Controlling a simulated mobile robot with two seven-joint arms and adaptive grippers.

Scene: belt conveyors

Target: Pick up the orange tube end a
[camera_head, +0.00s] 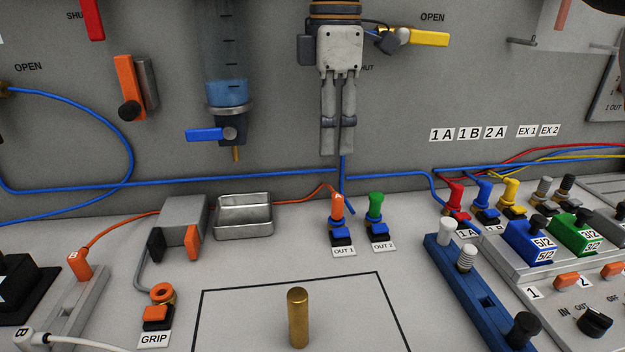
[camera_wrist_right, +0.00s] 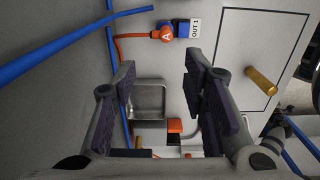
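The orange tube end a (camera_head: 337,206) stands in the blue fitting labelled OUT 1 (camera_head: 342,237). It also shows in the right wrist view (camera_wrist_right: 166,34), with an A on its face. A thin orange tube runs from it to the left. My right gripper (camera_head: 338,153) hangs from above, fingers down, above the orange tube end and apart from it. In the right wrist view my right gripper (camera_wrist_right: 160,72) is open, with nothing between its fingers. My left gripper is not in view.
A green connector (camera_head: 375,206) stands close to the right, at OUT 2. A blue tube (camera_head: 343,170) hangs down behind my right fingers. A metal tray (camera_head: 244,231) is to the left. A brass post (camera_head: 298,318) stands in front. The back wall is close behind.

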